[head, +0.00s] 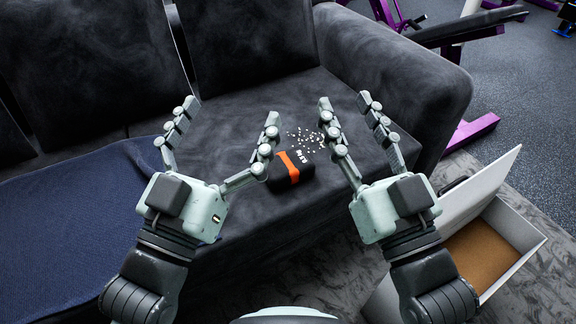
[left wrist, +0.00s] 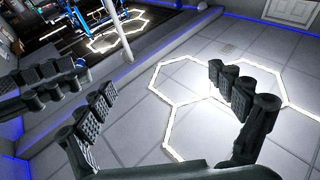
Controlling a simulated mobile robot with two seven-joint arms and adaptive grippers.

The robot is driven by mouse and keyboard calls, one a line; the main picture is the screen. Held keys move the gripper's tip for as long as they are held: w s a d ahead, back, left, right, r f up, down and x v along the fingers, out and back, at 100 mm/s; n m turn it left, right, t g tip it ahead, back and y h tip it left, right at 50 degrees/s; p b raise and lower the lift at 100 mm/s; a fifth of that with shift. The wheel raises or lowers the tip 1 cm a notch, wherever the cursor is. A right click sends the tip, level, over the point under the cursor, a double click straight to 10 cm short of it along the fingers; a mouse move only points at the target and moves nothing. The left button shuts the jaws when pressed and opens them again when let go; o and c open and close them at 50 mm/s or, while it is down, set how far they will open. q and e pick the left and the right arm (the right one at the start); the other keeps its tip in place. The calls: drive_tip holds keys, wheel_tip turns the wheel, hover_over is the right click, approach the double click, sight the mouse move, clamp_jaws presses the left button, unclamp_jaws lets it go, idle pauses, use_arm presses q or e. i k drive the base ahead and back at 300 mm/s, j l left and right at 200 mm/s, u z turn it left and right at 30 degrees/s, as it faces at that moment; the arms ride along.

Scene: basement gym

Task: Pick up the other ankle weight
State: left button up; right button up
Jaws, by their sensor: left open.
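A black ankle weight (head: 290,172) with an orange band and white lettering lies on the dark sofa seat (head: 240,115). My left gripper (head: 232,112) is open and empty, pointing away from me above the seat. Its right finger overlaps the left edge of the weight in the picture; I cannot tell whether they touch. In the left wrist view the left gripper (left wrist: 160,78) shows its fingers spread with nothing between them, and the weight is not seen there. My right gripper (head: 345,101) is open and empty, to the right of the weight.
A white box (head: 523,232) with a raised lid and brown bottom stands on the grey rug at the right. A small dark thing shows behind its lid. A blue blanket (head: 70,235) covers the sofa's left part. Small white bits (head: 305,138) lie behind the weight.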

sight(290, 167)
drive_tip(key=k+j+z, duration=0.15)
drive_tip(key=z, duration=0.2)
drive_tip(key=k+j+z, duration=0.15)
drive_tip(key=z, duration=0.25)
drive_tip(key=k+z, duration=0.2)
drive_tip(key=z, duration=0.15)
drive_tip(key=i+z, duration=0.15)
